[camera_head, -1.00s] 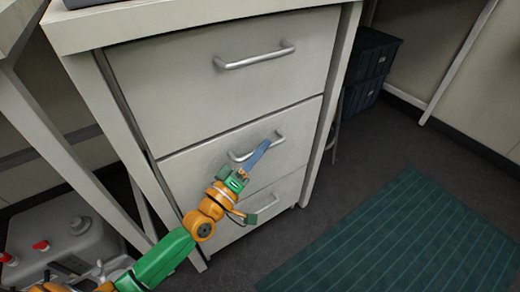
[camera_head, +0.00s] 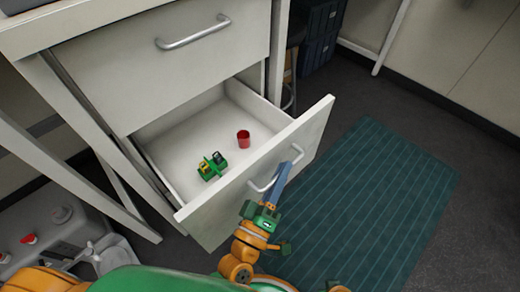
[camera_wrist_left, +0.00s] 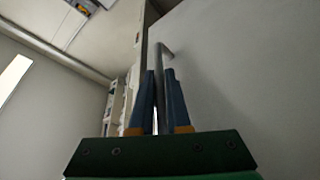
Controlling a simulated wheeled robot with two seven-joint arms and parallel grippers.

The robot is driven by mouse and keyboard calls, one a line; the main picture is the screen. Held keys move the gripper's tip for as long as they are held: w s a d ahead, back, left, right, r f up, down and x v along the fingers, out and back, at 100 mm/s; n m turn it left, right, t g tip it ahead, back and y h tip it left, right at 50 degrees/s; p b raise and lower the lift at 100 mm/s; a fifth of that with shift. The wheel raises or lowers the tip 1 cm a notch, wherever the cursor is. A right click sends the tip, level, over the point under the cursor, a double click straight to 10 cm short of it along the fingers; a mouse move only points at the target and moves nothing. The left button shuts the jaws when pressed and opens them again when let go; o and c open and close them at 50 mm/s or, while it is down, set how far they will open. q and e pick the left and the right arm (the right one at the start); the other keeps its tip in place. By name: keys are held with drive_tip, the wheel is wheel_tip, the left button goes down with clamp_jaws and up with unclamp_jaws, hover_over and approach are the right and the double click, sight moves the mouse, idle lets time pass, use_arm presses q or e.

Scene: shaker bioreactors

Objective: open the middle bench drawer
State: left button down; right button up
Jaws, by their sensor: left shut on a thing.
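The middle bench drawer (camera_head: 312,136) stands pulled out well in front of the bench, and its inside shows. Its metal bar handle (camera_head: 258,186) is on the front panel. My left gripper (camera_head: 287,172) is shut on this handle, with its blue fingers across the bar. In the left wrist view the handle (camera_wrist_left: 159,58) runs up between the two blue fingers (camera_wrist_left: 160,95). A red cup (camera_head: 243,139) and a small green and yellow object (camera_head: 212,166) are inside the drawer. My right gripper is not in view.
The shut top drawer (camera_head: 200,70) with its own handle is above. A green ribbed mat (camera_head: 375,190) lies on the floor to the right. Dark crates (camera_head: 320,35) stand at the back.

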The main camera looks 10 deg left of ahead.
use_arm(q)
drive_tip(key=s+d, duration=0.3)
drive_tip(key=d, duration=0.2)
drive_tip(key=shift+s, duration=0.4)
drive_tip(key=shift+a, duration=0.1)
drive_tip(key=c, duration=0.9)
unclamp_jaws()
drive_tip(key=v, duration=0.7)
